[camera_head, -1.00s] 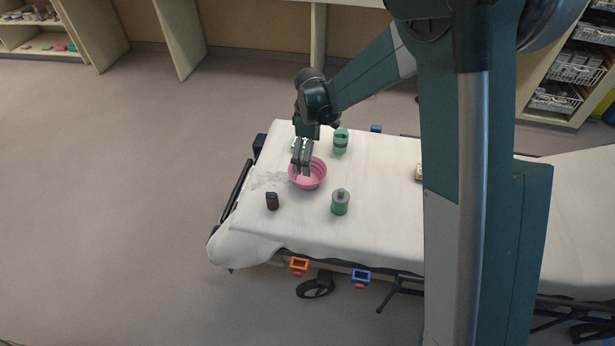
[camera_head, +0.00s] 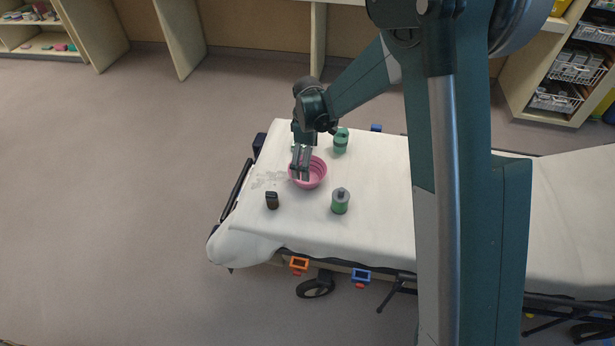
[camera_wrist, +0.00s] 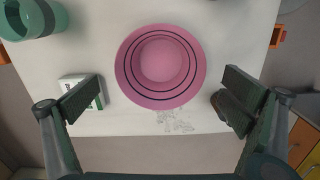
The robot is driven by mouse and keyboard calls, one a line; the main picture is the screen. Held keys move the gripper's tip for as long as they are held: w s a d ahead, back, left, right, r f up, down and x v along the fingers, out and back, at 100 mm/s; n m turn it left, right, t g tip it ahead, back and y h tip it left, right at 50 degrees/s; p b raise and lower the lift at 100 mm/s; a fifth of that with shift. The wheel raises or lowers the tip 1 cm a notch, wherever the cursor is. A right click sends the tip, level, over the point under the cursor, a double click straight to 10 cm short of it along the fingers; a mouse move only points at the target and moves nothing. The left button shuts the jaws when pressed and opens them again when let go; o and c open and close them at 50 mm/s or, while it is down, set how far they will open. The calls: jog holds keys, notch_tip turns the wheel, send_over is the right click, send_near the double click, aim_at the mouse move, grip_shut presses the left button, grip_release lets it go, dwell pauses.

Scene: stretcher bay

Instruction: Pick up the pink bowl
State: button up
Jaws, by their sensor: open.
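The pink bowl (camera_head: 314,174) stands upright on the white stretcher sheet in the head view. In the wrist view the pink bowl (camera_wrist: 160,66) shows from above, with dark rings inside, and looks empty. My gripper (camera_head: 300,177) is over the bowl's left side in the head view and hides part of its rim. In the wrist view my gripper (camera_wrist: 158,92) is open, its two fingers wide apart on either side of the bowl's lower edge. Nothing is between the fingertips except the view of the bowl and sheet. I cannot tell the exact height above the rim.
A green cup (camera_head: 341,140) stands behind the bowl, and a green bottle with a grey top (camera_head: 340,202) stands in front right. A small dark bottle (camera_head: 272,201) is front left. A white box (camera_wrist: 80,91) lies near the left finger. The sheet (camera_head: 300,232) in front is clear.

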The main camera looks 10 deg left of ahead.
aim_at(318, 165)
jog(key=shift+f+b, duration=0.8)
jog(key=shift+f, duration=1.8)
jog(key=c, duration=0.9)
